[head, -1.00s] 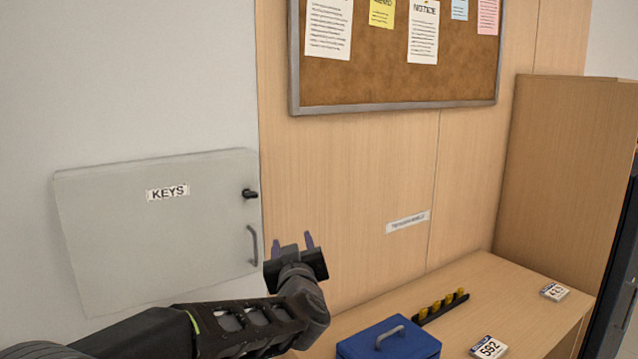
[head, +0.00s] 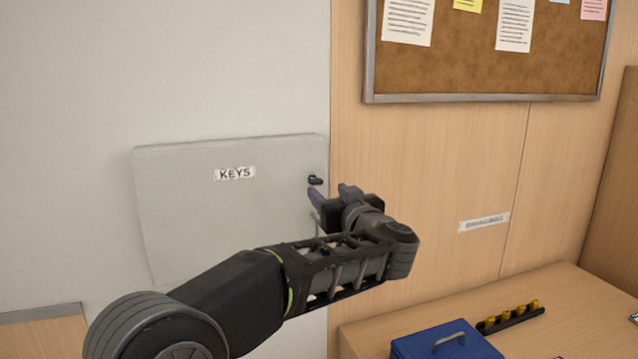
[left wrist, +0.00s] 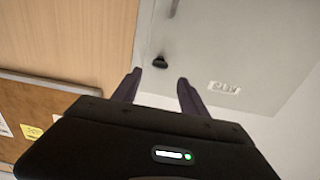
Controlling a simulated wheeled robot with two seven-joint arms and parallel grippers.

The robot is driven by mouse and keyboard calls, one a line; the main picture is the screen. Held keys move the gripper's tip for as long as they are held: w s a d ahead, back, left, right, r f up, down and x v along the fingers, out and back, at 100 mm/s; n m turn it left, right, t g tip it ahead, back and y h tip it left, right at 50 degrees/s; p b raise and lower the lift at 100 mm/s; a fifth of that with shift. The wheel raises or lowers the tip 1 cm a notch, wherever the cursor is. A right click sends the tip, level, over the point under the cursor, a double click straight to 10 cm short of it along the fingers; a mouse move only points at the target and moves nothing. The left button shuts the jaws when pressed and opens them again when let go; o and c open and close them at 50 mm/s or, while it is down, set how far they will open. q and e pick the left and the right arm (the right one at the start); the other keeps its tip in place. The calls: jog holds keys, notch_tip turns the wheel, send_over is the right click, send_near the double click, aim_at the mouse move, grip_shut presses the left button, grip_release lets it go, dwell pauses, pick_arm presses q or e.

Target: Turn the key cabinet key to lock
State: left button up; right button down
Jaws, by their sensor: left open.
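The grey key cabinet (head: 200,215) is on the wall with its door closed, labelled KEYS. Its small black key (head: 315,180) sticks out near the door's upper right edge. The key also shows in the left wrist view (left wrist: 160,62), a little beyond and between the fingertips. My left gripper (head: 315,195) is open and empty, just below and in front of the key, apart from it in the wrist view. The gripper and forearm hide most of the door handle in the head view; part of the handle (left wrist: 174,8) shows in the wrist view. My right gripper is not in view.
A cork notice board (head: 480,55) hangs at upper right. A blue cash box (head: 450,345) and a black rack with yellow pieces (head: 512,318) stand on the wooden counter (head: 560,300).

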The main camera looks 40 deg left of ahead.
aim_at(318, 183)
pick_arm(q)
jog(key=p+x, duration=0.1)
jog(key=x, duration=0.6)
jog(key=shift+w+a+f+p, duration=0.1)
jog(key=shift+w+a+p, duration=0.1)
jog(key=shift+p, duration=0.2)
jog(key=shift+c, duration=0.3)
grip_shut()
